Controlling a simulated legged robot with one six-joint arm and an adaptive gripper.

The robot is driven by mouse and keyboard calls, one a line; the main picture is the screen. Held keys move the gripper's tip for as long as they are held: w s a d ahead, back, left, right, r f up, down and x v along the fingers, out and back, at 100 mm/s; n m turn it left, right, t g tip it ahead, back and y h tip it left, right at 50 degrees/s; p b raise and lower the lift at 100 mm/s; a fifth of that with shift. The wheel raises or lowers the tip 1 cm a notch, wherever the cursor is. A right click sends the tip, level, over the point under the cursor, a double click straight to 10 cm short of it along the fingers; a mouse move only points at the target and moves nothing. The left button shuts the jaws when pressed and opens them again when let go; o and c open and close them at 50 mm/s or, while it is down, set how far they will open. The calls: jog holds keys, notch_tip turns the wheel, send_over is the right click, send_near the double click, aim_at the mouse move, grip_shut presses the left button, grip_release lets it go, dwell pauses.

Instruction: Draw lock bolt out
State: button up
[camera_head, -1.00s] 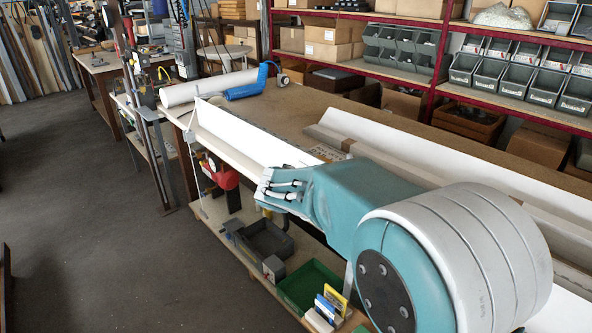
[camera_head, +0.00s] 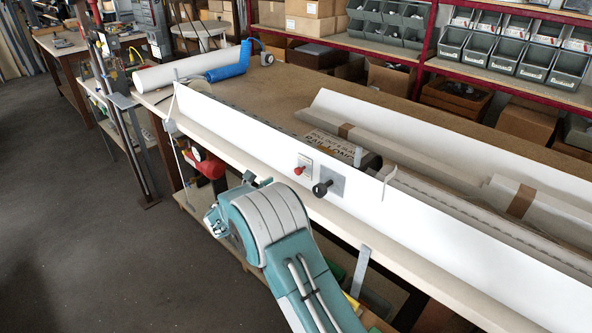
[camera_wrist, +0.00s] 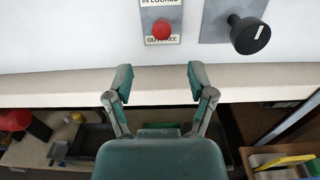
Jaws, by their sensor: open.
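A red knob (camera_wrist: 161,30) sits on a small plate (camera_wrist: 147,22) lettered "IN LOCKED" above and "OUT FREE" below; by this label it looks like the lock bolt. In the head view the red knob (camera_head: 298,171) is on the front face of a long white profile (camera_head: 235,123). My gripper (camera_wrist: 158,82) is open and empty in the wrist view. Its two fingers point toward the profile, below the red knob in the picture and not touching it. A black knob (camera_wrist: 250,34) on a grey plate (camera_wrist: 215,20) is right of the red one.
The profile lies along the front of a bench (camera_head: 285,92). Below the bench edge is a lower shelf with a red tool (camera_head: 208,163) and bins. Wrapped lengths (camera_head: 400,140) lie behind the profile. Bin racks (camera_head: 500,50) stand at the back. Open floor (camera_head: 80,200) is at left.

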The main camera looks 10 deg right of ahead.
aim_at(296, 173)
jog(key=x, duration=0.9)
jog(key=shift+w+d, duration=0.1)
jog(key=shift+d, duration=0.15)
